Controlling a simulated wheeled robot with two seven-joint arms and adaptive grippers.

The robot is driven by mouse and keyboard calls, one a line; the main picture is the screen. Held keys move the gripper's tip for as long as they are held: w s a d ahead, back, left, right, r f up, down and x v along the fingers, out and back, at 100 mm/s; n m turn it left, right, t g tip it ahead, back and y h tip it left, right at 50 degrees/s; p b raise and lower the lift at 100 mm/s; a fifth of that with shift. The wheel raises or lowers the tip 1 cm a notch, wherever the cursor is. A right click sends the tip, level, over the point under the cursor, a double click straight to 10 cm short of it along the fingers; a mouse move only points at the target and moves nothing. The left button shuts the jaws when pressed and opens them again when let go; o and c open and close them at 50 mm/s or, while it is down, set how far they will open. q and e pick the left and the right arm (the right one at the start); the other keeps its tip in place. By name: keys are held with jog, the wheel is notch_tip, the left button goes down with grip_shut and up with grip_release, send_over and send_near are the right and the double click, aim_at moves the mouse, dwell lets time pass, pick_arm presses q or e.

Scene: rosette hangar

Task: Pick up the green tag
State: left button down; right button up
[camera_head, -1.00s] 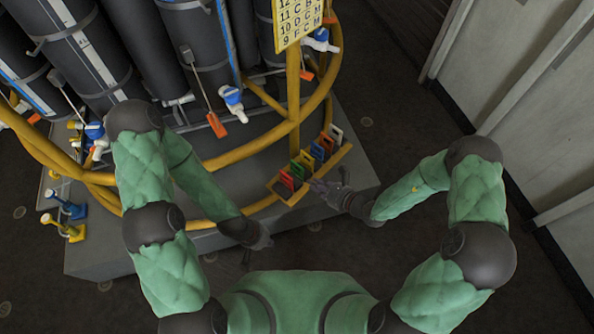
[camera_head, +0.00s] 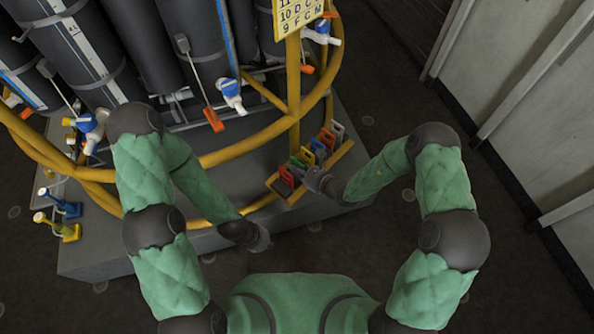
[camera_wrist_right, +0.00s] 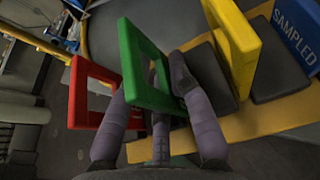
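The green tag (camera_wrist_right: 136,52) is an upright square frame in the right wrist view, between a red tag (camera_wrist_right: 88,92) and a yellow tag (camera_wrist_right: 240,42). In the head view the green tag (camera_head: 295,162) shows only as a small patch in the yellow-edged rack (camera_head: 325,168). My right gripper (camera_head: 312,178) is at the rack's near side. In the wrist view its spread fingers (camera_wrist_right: 155,95) reach up around the green tag's lower part; firm contact cannot be made out. My left gripper (camera_head: 262,241) hangs away from the rack, its fingers too small to read.
Blue (camera_head: 318,147), orange (camera_head: 327,138) and white (camera_head: 338,129) tags stand farther along the rack. A curved yellow rail (camera_head: 245,152) runs behind it, before dark cylinders with valves. Grey cabinets (camera_head: 530,70) stand at right. Dark floor lies open between.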

jog(key=shift+w, duration=0.1)
grip_shut()
